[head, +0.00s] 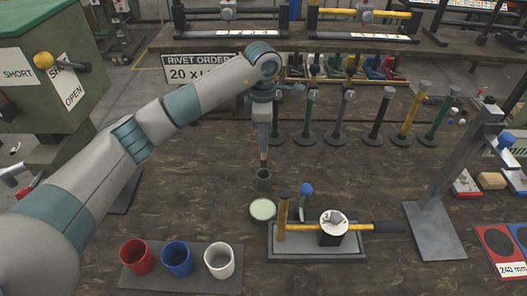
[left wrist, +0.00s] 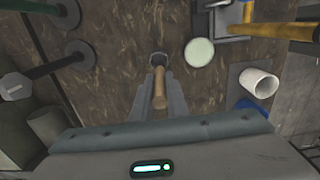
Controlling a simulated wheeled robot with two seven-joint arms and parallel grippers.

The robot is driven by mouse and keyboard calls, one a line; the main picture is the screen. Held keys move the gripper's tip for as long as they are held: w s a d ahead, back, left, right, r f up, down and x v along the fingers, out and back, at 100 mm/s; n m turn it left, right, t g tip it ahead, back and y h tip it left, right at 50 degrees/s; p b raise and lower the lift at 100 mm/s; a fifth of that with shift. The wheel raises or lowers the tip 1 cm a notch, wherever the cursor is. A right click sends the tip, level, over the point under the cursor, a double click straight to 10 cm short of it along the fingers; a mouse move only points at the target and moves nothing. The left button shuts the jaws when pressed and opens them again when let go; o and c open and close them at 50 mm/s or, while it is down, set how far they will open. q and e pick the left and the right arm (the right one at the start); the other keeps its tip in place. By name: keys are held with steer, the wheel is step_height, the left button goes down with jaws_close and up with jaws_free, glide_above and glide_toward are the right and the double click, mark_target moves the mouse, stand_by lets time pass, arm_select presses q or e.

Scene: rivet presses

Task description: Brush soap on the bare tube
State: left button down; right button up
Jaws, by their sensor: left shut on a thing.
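My left gripper (head: 264,152) points down, shut on the wooden handle of a brush (head: 264,158). The handle also shows between the fingers in the left wrist view (left wrist: 160,92). A grey-based fixture (head: 290,254) holds a yellow horizontal tube (head: 362,227) with a dark right end. I cannot tell which tube is bare. My right gripper is not seen.
Red (head: 136,257), blue (head: 177,260) and white (head: 219,262) cups stand on a grey mat at the front. Several upright rods on round bases, including a yellow one (head: 409,115), line the back. A tall grey stand (head: 440,195) is at right, a green press (head: 45,80) at left.

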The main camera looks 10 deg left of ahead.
arm_select(q)
steer(key=s+a+h+p, duration=0.1)
steer(key=s+h+p, duration=0.2)
steer(key=s+p, duration=0.4)
steer(key=s+f, duration=0.1)
steer(key=s, duration=0.3)
steer(key=shift+s+t+h, duration=0.15)
steer(key=shift+t+h, duration=0.25)
steer(key=shift+a+f, duration=0.1)
steer(key=shift+f+b, duration=0.95)
steer(key=shift+f, duration=1.9)
steer(key=shift+f+b, duration=0.5)
steer(key=shift+b, duration=0.05)
steer(key=shift+s+f+b, duration=0.1)
steer(key=shift+f+b, duration=0.1)
steer(key=shift+b, duration=0.2)
stand_by(1.6)
